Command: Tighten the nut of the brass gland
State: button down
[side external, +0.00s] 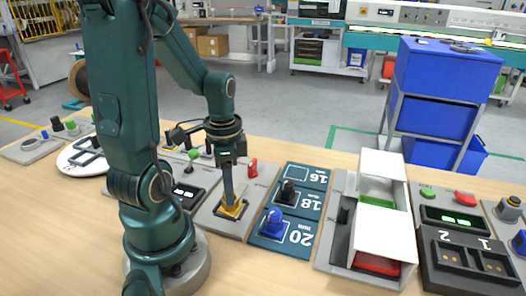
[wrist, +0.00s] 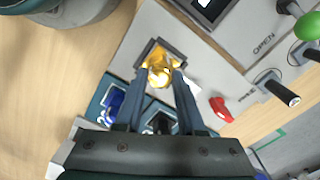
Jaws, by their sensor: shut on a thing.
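The brass gland (side external: 231,211) sits in a dark square holder on a grey plate (side external: 209,222), left of the teal size mat. It also shows in the wrist view (wrist: 158,75), bright gold between my fingers. My gripper (side external: 230,202) points straight down onto it, and its two fingertips (wrist: 161,67) are shut on the gland's upper part. The fingers partly cover it, so I cannot tell the nut from the body or how far the nut is turned.
The teal mat (side external: 307,203) has places marked 16, 18 and 20. A black gland (side external: 288,192) stands on 18 and a blue gland (side external: 272,222) on 20; 16 is empty. A red knob (side external: 253,167) stands close behind my gripper. A white-lidded box (side external: 388,233) lies to the right.

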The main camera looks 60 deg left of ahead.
jog(key=m, duration=0.9)
jog(key=shift+m, duration=1.5)
jog(key=shift+m, duration=1)
jog(key=m, duration=0.5)
jog(key=c, duration=0.5)
grip_release()
jog(key=shift+c, duration=0.2)
